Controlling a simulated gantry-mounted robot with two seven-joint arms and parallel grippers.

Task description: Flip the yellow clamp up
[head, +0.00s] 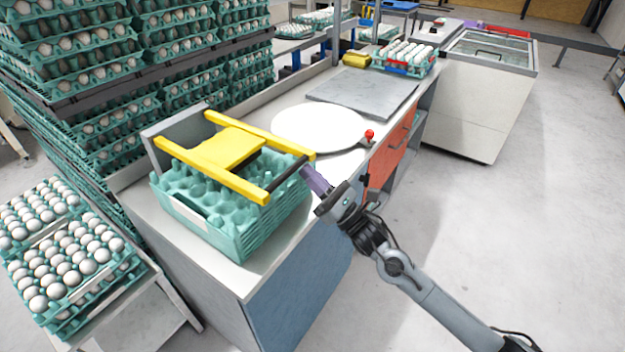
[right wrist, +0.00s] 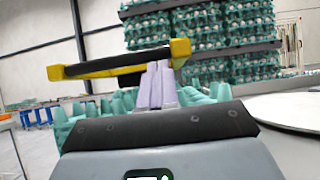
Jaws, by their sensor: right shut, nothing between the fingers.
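The yellow clamp (head: 231,150) lies flat over a stack of green egg trays (head: 203,222) at the left end of the counter. Its black cross bar (head: 287,173) joins the front ends of its yellow arms. My right gripper (head: 308,172) is at the right end of that bar, with its purple fingers close to it. In the right wrist view the fingers (right wrist: 157,88) are shut together just in front of the black bar (right wrist: 118,64), near its yellow end (right wrist: 180,50). Whether they touch it I cannot tell. My left gripper is out of view.
A white round plate (head: 318,127) and a red-knobbed lever (head: 369,135) are right behind my gripper. A grey board (head: 362,95) lies farther back. Tall stacks of egg trays stand left, and more eggs (head: 88,262) sit on a lower cart. The floor at right is clear.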

